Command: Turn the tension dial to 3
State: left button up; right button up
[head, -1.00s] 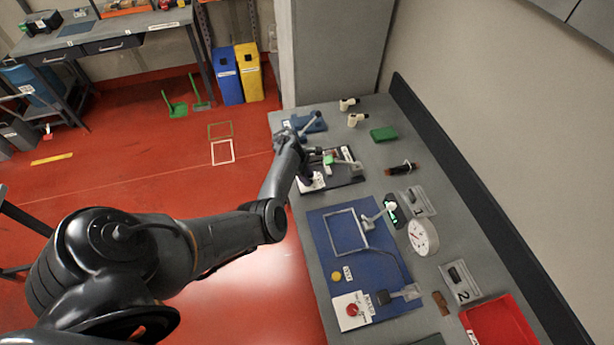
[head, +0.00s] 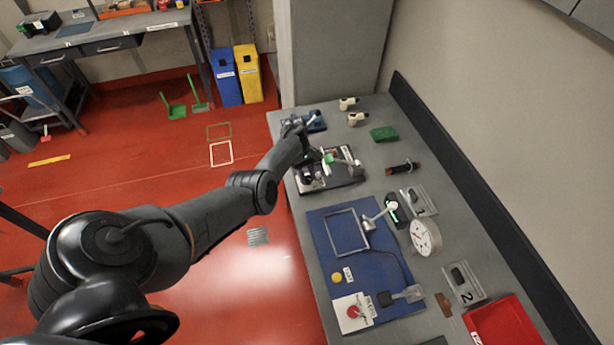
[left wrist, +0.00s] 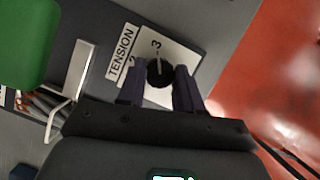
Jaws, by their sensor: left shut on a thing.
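The tension dial is a small round black knob (left wrist: 160,72) on a white plate (left wrist: 181,60) marked TENSION, with a 2 and a 3 readable in the left wrist view. A pale pointer line on the knob appears to aim at the 3. My left gripper (left wrist: 158,90) is shut on the knob, one dark finger on each side of it. In the head view my left gripper (head: 309,171) is at the white plate (head: 312,186), near the bench's left edge; the knob is too small to make out there. My right gripper is not in view.
A green part (left wrist: 22,40) and a metal bracket (left wrist: 72,85) stand close to the left gripper. On the bench, a blue mat (head: 385,285) with a frame, a round gauge (head: 425,237) and a red tray (head: 508,325) lie nearer. Open red floor lies left.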

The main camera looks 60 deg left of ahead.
pick_arm(q)
jog(key=shift+m, duration=0.3)
jog(key=o, duration=1)
jog(key=shift+a+r, duration=0.1)
jog(key=shift+r, duration=0.15)
jog(key=v, duration=1)
jog(key=shift+r, duration=0.15)
